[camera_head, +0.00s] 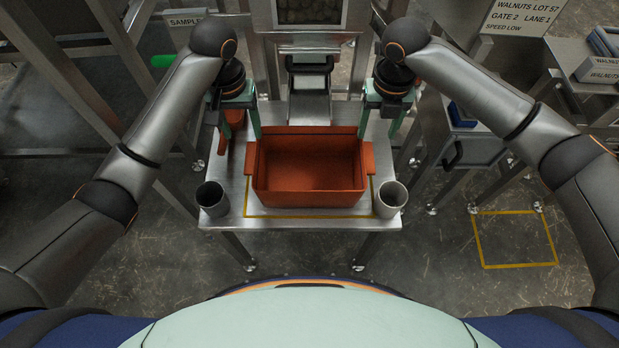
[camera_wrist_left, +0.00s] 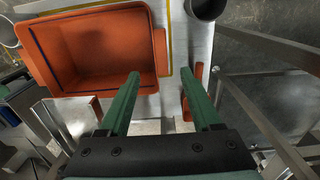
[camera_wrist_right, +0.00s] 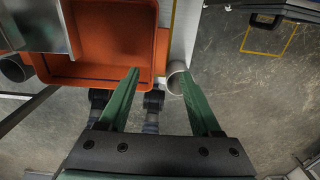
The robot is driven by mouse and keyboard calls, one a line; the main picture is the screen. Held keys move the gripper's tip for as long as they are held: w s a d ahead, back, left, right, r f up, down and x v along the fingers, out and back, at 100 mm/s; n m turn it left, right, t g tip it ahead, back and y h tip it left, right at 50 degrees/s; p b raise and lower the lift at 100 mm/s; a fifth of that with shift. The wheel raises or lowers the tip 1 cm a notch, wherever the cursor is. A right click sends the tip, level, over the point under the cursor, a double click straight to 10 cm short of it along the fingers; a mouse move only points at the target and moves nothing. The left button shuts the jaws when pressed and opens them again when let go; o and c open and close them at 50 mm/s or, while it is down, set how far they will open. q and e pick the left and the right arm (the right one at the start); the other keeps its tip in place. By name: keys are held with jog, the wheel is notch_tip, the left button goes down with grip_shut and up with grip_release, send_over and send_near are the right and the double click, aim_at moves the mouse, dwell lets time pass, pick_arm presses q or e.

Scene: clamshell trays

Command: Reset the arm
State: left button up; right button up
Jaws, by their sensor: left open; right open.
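My left gripper (camera_head: 241,124) is open and empty at the left side of the table, just beyond the back left corner of the orange bin (camera_head: 310,205). In the left wrist view its two green fingers (camera_wrist_left: 160,90) stand wide apart with nothing between them. My right gripper (camera_head: 381,124) is open and empty on the opposite side, by the bin's back right corner. In the right wrist view its green fingers (camera_wrist_right: 160,88) are apart, with the bin's wall and a grey cup behind them. Both arms reach forward in a near mirror pose.
The empty bin sits on a metal table (camera_head: 230,212) inside a yellow outline. A dark-mouthed cup (camera_head: 212,199) stands front left and a grey cup (camera_head: 390,200) front right. An orange scoop-like item (camera_head: 223,152) lies left of the bin. A metal chute (camera_head: 309,100) stands behind.

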dwell(0.5)
